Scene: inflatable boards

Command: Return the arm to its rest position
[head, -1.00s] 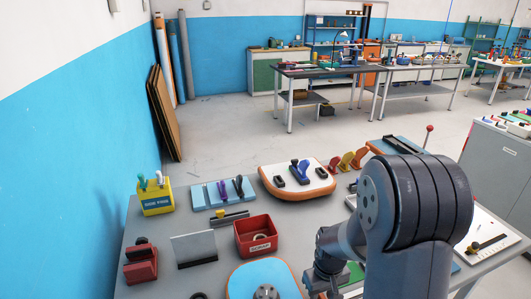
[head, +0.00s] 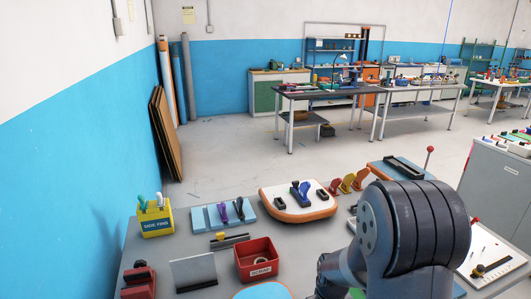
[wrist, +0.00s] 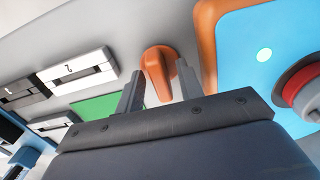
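My arm (head: 415,230) stands at the lower right of the head view, folded, with its forward part cut off by the bottom edge. My gripper shows in the wrist view (wrist: 160,82). Its two grey fingers are apart, and I see nothing clearly held between them. An orange rounded piece (wrist: 157,68) shows beyond the fingertips; the frames do not settle how far away it is. The gripper itself is hidden or out of frame in the head view.
The bench holds a yellow side-fins box (head: 155,219), a red scrap bin (head: 257,259), a blue fin tray (head: 222,214) and an orange-edged board (head: 297,203). In the wrist view, a blue board (wrist: 265,45) lies right and white blocks (wrist: 78,71) lie left.

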